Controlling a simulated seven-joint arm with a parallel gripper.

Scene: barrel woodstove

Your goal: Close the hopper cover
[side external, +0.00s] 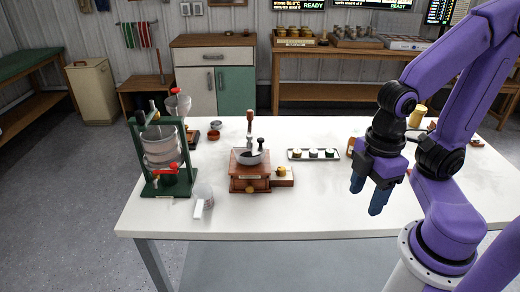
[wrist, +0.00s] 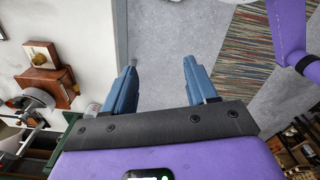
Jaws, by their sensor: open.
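A wooden grinder (side external: 250,182) stands near the middle of the white table. On its top is a grey metal hopper bowl (side external: 249,157), with an upright brown-handled crank (side external: 250,124) and a small dark knob (side external: 261,141). I cannot tell which part is the hopper cover or how it sits. My gripper (side external: 367,197) is open and empty, pointing down to the right of the grinder, well apart from it. In the wrist view, my gripper (wrist: 161,68) is over the table edge and floor. The grinder (wrist: 46,86) shows at the left there.
A green-framed apparatus (side external: 138,160) with a clear vessel stands left of the grinder. A clear cup with a white handle (side external: 203,204) lies near the front edge. A tray of small cups (side external: 314,154) is behind, right of the grinder. The table's front right is clear.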

